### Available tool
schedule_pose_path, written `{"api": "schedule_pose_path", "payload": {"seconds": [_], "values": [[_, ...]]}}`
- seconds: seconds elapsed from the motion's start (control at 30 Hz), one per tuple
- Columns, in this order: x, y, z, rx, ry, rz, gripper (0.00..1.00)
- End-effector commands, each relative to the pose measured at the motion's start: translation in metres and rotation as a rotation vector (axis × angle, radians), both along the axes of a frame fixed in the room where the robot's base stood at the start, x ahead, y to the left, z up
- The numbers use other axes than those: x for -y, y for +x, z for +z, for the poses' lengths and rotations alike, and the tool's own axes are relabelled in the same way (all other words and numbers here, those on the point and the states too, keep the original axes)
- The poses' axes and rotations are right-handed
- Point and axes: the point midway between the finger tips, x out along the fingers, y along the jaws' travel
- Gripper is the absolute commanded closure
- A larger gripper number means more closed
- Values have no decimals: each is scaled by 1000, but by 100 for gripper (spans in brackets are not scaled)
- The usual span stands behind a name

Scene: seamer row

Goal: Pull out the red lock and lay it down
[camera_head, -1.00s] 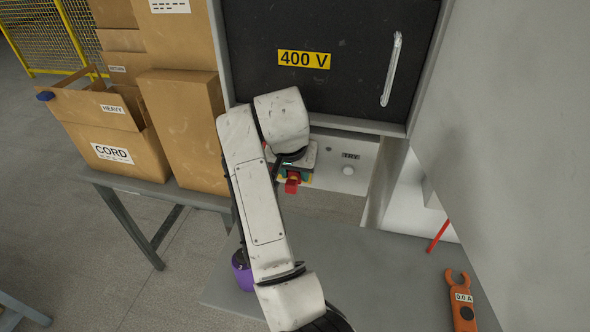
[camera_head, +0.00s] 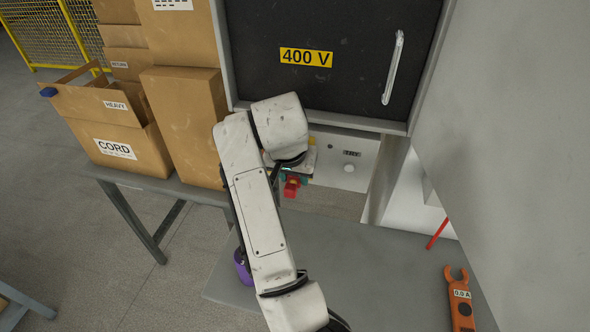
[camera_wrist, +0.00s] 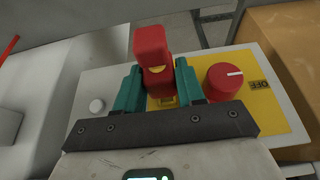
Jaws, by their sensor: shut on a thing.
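The red lock (camera_wrist: 151,48) is held between the two teal fingers of my gripper (camera_wrist: 158,88) in the wrist view. It stands over the yellow plate (camera_wrist: 265,103) of a pale box, left of a red rotary knob (camera_wrist: 225,80) beside an OFF label. I cannot tell whether the lock's shackle is still in the plate. In the head view the red lock (camera_head: 291,189) shows small below my wrist, and the arm hides much of the box. My gripper is shut on the lock.
A grey bench (camera_head: 370,270) has clear room in front. An orange clamp meter (camera_head: 460,300) lies at its right, and a purple container (camera_head: 242,266) is partly hidden by my arm. Cardboard boxes (camera_head: 125,140) stand left. A dark 400 V door (camera_head: 330,85) is above.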

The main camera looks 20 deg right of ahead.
Motion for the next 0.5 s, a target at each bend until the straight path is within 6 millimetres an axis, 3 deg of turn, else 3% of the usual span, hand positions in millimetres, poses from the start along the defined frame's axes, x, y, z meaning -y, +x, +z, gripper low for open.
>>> {"api": "schedule_pose_path", "payload": {"seconds": [0.5], "values": [[-9,-12,1,0,0,1,95]]}}
